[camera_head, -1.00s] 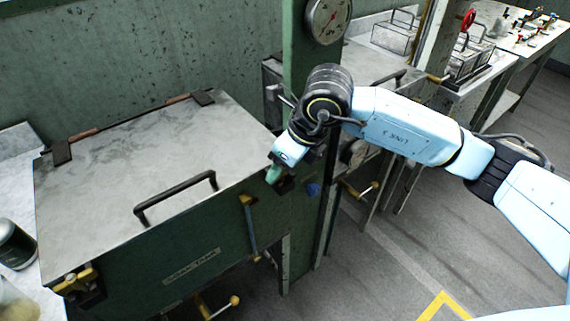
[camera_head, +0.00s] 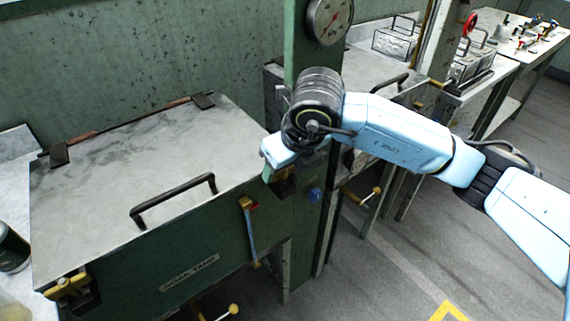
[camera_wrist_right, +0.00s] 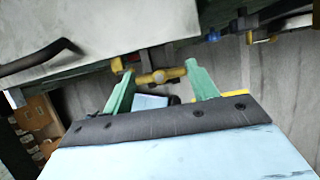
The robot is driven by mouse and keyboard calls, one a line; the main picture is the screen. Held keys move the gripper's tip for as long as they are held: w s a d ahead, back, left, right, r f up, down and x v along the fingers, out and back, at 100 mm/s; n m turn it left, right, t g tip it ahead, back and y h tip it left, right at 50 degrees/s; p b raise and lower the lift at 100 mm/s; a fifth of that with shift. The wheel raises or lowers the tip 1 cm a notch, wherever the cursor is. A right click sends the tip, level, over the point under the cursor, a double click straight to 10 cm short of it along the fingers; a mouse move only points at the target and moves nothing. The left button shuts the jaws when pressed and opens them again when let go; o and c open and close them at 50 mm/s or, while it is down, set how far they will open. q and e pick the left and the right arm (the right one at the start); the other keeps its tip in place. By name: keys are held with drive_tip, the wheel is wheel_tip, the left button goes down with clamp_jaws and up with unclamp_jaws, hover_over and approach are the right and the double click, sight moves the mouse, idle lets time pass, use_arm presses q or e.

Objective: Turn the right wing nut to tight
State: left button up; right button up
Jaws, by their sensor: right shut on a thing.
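The soak tank (camera_head: 190,272) stands at the left with its flat grey lid (camera_head: 130,165) down. The right wing nut is yellow and sits at the tank's front right corner; in the right wrist view the wing nut (camera_wrist_right: 160,76) lies between my green fingers. My right gripper (camera_head: 267,175) is at that corner, shut on the wing nut, and in the head view it hides most of it. The right wrist view shows its fingers (camera_wrist_right: 160,80) on either side of the nut. The left wing nut (camera_head: 70,286) is at the front left corner. My left gripper is out of view.
A black lid handle (camera_head: 175,197) rises left of my right gripper. A green post with a gauge (camera_head: 330,18) stands close behind my right wrist. A lever (camera_head: 249,230) hangs on the tank front. The floor at the right is open.

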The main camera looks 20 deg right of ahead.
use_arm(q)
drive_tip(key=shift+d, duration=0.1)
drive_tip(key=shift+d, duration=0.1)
use_arm(e)
drive_tip(key=o, duration=1)
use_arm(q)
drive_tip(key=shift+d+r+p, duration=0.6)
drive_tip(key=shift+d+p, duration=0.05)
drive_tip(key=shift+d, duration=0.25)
use_arm(e)
drive_tip(key=v, duration=1.3)
drive_tip(key=shift+r, duration=0.2)
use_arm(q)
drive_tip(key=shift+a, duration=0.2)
use_arm(e)
drive_tip(key=shift+s+d, duration=0.1)
drive_tip(key=shift+d, duration=0.05)
